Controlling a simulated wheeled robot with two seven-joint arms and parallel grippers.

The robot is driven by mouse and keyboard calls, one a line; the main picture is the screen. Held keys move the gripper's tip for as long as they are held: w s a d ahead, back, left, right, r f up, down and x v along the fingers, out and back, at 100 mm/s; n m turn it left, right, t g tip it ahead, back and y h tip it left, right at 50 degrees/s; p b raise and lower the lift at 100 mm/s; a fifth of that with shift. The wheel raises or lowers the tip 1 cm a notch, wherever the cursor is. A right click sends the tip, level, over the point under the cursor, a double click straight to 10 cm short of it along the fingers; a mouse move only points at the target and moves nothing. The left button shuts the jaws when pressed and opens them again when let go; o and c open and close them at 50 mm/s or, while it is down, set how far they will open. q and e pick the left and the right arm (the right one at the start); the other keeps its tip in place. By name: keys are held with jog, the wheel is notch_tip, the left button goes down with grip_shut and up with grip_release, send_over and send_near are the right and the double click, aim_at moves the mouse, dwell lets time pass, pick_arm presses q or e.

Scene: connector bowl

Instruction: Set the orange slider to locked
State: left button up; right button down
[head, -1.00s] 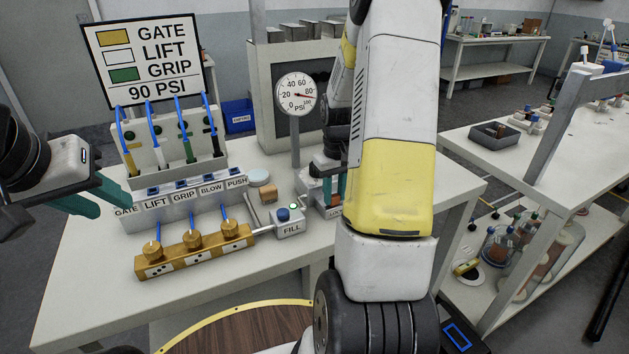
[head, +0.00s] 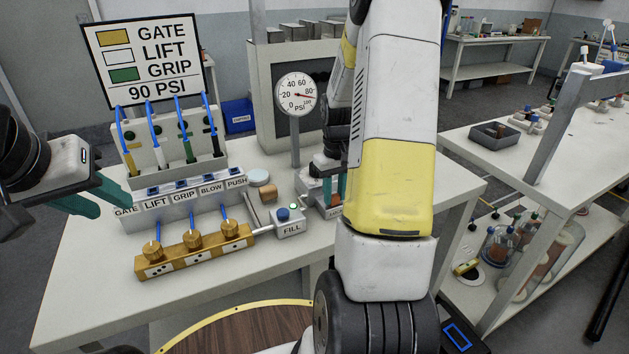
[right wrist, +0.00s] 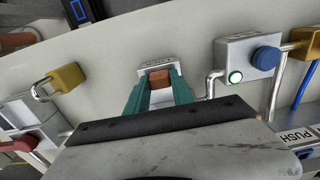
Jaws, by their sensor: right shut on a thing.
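The orange slider (right wrist: 160,79) shows in the right wrist view as a small orange-brown block on a pale housing. My right gripper (right wrist: 159,88) has its teal fingers on both sides of it and is shut on it. In the head view my right gripper (head: 335,189) is at the small labelled unit (head: 327,210), partly behind my right arm. The slider is hard to make out there, and its label is too small and covered to read fully. My left gripper (head: 114,205) is open and empty at the left, beside the GATE label.
The FILL box (head: 289,227) with a blue knob stands left of the slider unit. A gauge (head: 296,95) on a post rises behind. A brass manifold (head: 195,252) and a labelled connector row (head: 182,203) fill the left. The front right tabletop (head: 447,190) is clear.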

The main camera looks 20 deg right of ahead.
jog(key=shift+w+a, duration=0.1)
jog(key=shift+w, duration=1.25)
jog(key=c, duration=1.1)
grip_release()
notch_tip(320, 180, up, 8)
jog(key=shift+f, duration=0.1)
jog(key=s+a+r+t, duration=0.2)
jog(key=s+a+r, duration=0.3)
jog(key=s, duration=0.2)
jog(key=s+a+r+t+y, duration=0.1)
jog(key=s+a+r+t, duration=0.1)
jog(key=s+a+r, duration=0.3)
jog(key=s+a+r+t+y, duration=0.1)
jog(key=s+a+r+t, duration=0.1)
jog(key=s+a+r, duration=0.4)
jog(key=shift+s+a, duration=0.2)
jog(key=shift+s, duration=0.5)
jog(key=shift+s+a, duration=0.15)
jog(key=shift+s, duration=0.5)
